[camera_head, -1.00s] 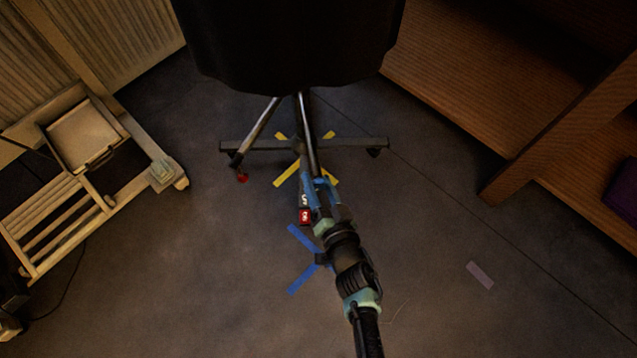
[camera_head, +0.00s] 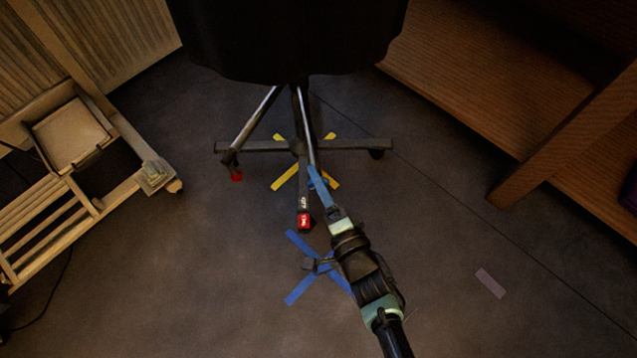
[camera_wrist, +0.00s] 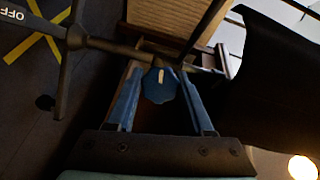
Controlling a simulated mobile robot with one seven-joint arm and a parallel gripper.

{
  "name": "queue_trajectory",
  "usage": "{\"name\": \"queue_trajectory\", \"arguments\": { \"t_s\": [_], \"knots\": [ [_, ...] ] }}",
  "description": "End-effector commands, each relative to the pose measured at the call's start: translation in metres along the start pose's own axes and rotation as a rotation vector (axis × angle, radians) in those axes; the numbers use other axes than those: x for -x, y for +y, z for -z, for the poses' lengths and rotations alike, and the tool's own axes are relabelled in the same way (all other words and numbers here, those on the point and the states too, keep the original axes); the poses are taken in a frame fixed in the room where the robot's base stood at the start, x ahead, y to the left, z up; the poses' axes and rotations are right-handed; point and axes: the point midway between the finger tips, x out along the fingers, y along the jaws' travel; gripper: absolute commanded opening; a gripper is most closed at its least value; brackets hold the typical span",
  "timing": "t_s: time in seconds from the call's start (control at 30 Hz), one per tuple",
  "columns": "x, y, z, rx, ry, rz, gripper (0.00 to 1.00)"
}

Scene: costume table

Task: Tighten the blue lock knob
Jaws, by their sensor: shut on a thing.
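The blue lock knob (camera_wrist: 158,86) shows in the wrist view, between the two blue fingers of my gripper (camera_wrist: 159,70). The fingers are shut on it from both sides. A pale mark shows on its upper part. The knob sits at the dark metal post and arms of the stand. In the head view my gripper (camera_head: 315,175) reaches up to the stand's post (camera_head: 309,130), just above the floor. The knob itself is hidden there behind the fingers.
The stand's legs (camera_head: 345,145) spread over yellow tape (camera_head: 286,178). One leg ends in a red tag (camera_head: 303,221). A black cover (camera_head: 290,40) hangs above. Blue tape (camera_head: 300,291) marks the floor below. A wooden rack (camera_head: 75,215) is left, wooden shelving (camera_head: 550,150) right.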

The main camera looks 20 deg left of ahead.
Motion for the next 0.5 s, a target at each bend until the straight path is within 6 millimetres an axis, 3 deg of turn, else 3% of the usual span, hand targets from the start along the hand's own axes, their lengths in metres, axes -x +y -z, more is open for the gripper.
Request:
{"name": "queue_trajectory", "arguments": {
  "t_s": [0.5],
  "knots": [
    [0.0001, -0.0002, -0.0008, -0.053, -0.002, 0.014, 0.0]
  ]
}}
